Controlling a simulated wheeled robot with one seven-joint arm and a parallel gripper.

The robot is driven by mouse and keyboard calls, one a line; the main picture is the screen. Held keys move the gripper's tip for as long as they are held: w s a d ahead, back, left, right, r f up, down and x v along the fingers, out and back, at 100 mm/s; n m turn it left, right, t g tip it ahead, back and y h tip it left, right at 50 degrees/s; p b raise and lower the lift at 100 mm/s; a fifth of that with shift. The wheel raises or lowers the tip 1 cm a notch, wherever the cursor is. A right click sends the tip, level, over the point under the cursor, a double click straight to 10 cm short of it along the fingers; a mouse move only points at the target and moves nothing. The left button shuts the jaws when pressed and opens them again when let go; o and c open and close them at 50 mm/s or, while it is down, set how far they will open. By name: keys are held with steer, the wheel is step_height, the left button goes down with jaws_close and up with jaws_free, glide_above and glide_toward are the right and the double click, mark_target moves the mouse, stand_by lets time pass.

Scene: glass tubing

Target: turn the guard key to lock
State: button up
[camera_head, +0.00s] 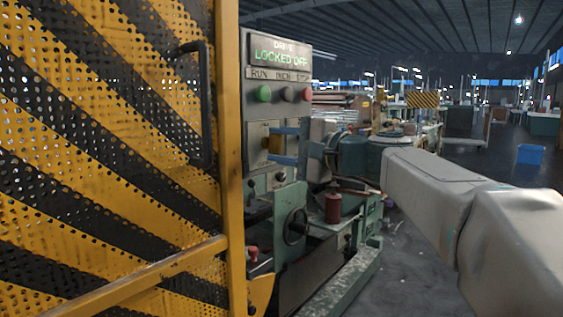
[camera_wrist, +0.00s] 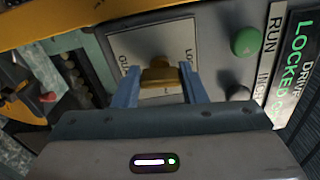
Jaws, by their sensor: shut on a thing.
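In the head view the key (camera_head: 274,144) shows below the control panel (camera_head: 278,62), with the blue fingers reaching in from the right. The key's shaft and slot are hidden.
A yellow-and-black perforated guard (camera_head: 110,140) with a dark handle fills the left. Its yellow post (camera_head: 231,150) stands close beside the panel. A green button (camera_head: 264,93) and others sit above the key.

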steer(key=shift+f+n+b, duration=0.15)
steer(key=shift+n+b, duration=0.35)
steer(key=shift+b, duration=0.05)
steer(key=o, duration=1)
steer(key=p+v, duration=0.2)
steer(key=v, duration=1.1)
steer(key=shift+s+d, duration=0.25)
steer(key=shift+d, duration=0.05)
